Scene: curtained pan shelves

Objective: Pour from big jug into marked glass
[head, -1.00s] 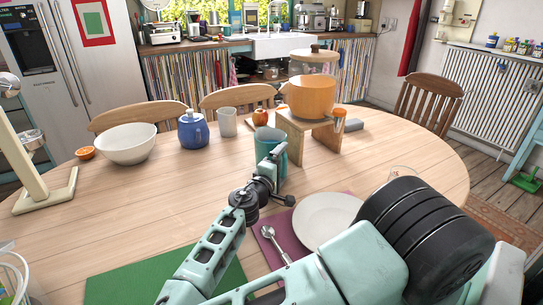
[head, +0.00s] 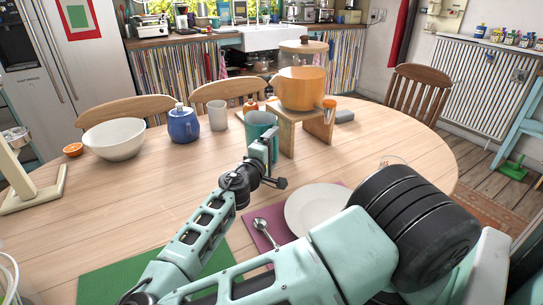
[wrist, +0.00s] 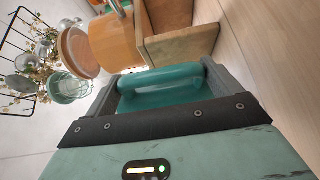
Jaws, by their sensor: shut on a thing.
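The big jug (head: 260,126) is teal and looks upright in the head view, left of the wooden stand. My gripper (head: 268,150) is at its near side. In the wrist view my gripper (wrist: 168,88) is shut on the jug's teal handle (wrist: 160,77), which lies between the two grey fingers. The jug seems held a little above the table; its underside is hidden. A clear glass (head: 393,161) shows only its rim above my dark arm joint at the right. I cannot see a mark on it.
An orange pot (head: 302,88) sits on the wooden stand (head: 319,125) close right of the jug. A white plate (head: 318,208) lies nearer me. The left-middle tabletop is clear.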

